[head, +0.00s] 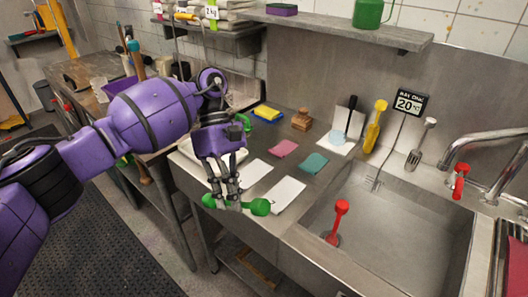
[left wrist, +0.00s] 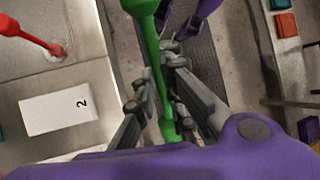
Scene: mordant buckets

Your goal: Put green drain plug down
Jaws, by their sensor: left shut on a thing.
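My left gripper (head: 228,190) is shut on the green drain plug (head: 260,207). The plug lies sideways across the fingers, with a green end showing on either side. It is held in front of the counter's front edge, near the white cards. In the left wrist view the green plug (left wrist: 150,35) runs lengthwise between the fingers of the left gripper (left wrist: 168,75). No surface is seen touching the plug.
A white card (head: 283,195) lies on the counter left of the sink (head: 400,225); a card marked 2 (left wrist: 68,107) shows in the left wrist view. A red plug (head: 340,215) stands in the sink. Pink (head: 284,148) and teal (head: 314,163) cloths lie behind the cards.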

